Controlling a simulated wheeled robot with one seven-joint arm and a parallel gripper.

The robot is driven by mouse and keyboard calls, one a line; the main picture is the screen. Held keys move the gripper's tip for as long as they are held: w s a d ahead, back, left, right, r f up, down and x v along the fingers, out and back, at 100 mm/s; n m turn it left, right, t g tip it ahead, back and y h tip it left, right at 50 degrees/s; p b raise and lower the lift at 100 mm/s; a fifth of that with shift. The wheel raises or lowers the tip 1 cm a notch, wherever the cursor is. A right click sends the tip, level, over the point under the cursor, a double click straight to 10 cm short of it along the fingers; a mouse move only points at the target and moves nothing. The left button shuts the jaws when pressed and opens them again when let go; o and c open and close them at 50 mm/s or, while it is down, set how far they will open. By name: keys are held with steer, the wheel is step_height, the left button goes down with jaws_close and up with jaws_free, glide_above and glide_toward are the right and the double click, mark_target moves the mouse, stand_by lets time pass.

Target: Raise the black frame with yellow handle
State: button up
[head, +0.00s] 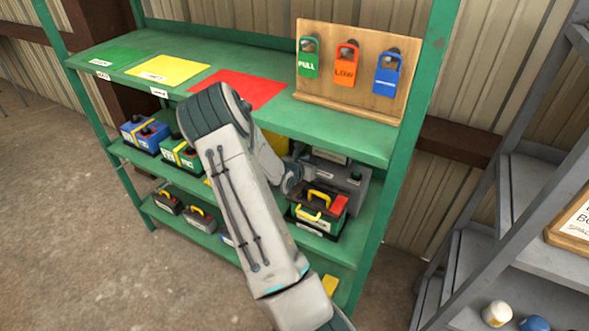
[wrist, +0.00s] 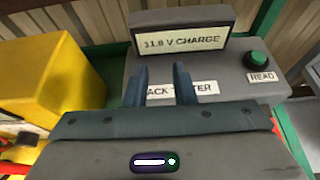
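A black frame with a yellow handle (head: 320,196) stands upright on the middle shelf, at the front right. It seems to sit on a green pack with a red part at its right. My gripper (head: 303,176) is just above and behind it, in front of the grey tester (head: 347,178). In the wrist view, the two fingers of my gripper (wrist: 160,80) stand apart with nothing between them. They point at the tester (wrist: 205,72), which has an "11.8 V CHARGE" display and a green button. The frame cannot be made out in the wrist view.
The green shelf unit's top (head: 345,133) lies close above the frame. A yellow box (wrist: 55,70) stands left of the tester. Blue (head: 144,133) and green (head: 180,154) packs stand further left. Carriers with handles (head: 200,218) sit on the shelf below. A grey rack (head: 520,190) stands right.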

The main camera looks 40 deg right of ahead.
steer(key=shift+w+a, duration=0.2)
steer(key=shift+a, duration=0.45)
steer(key=s+b+v, duration=0.1)
steer(key=b+v, duration=0.1)
steer(key=v, duration=1)
steer(key=shift+r, duration=0.3)
steer(key=shift+s+a, duration=0.1)
